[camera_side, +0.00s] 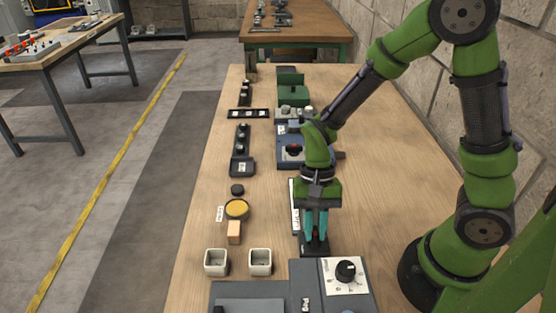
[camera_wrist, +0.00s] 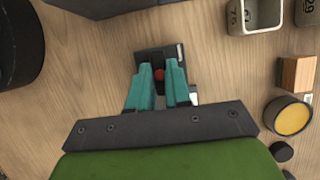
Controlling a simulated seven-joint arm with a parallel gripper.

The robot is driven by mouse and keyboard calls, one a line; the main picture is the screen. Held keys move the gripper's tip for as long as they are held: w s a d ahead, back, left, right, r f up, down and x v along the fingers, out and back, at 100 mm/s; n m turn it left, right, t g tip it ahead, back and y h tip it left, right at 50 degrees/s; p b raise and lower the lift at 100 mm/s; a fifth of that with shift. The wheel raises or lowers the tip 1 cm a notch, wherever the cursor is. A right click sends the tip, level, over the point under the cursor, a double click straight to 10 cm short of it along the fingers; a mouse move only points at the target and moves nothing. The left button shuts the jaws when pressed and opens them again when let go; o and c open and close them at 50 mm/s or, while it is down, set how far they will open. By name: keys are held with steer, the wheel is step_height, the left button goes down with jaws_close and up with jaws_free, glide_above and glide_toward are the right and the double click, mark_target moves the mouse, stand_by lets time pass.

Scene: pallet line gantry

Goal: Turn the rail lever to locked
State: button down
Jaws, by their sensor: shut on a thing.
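The rail lever is a small dark unit (camera_side: 316,249) on the wooden bench, directly below my gripper (camera_side: 316,232). In the wrist view its dark base (camera_wrist: 154,54) shows beyond my fingertips, and its red knob (camera_wrist: 159,75) sits between them. My gripper (camera_wrist: 161,70) points down, its two teal fingers shut on the lever at the knob. The fingers hide much of the lever, so I cannot tell its angle or read any lock marking.
Two white square cups (camera_side: 216,262) (camera_side: 260,262), a wooden block (camera_side: 234,233) and a yellow-topped round dish (camera_side: 237,208) stand to the left. A blue-grey box (camera_side: 291,155) stands behind. Bare bench lies to the right.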

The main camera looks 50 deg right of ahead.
steer(key=c, duration=1.1)
jaws_free()
steer(key=shift+o, duration=0.2)
steer(key=shift+r, duration=0.1)
steer(key=v, duration=1.6)
steer(key=shift+w+d+r, duration=0.15)
steer(key=shift+w+r, duration=0.05)
steer(key=shift+r, duration=0.15)
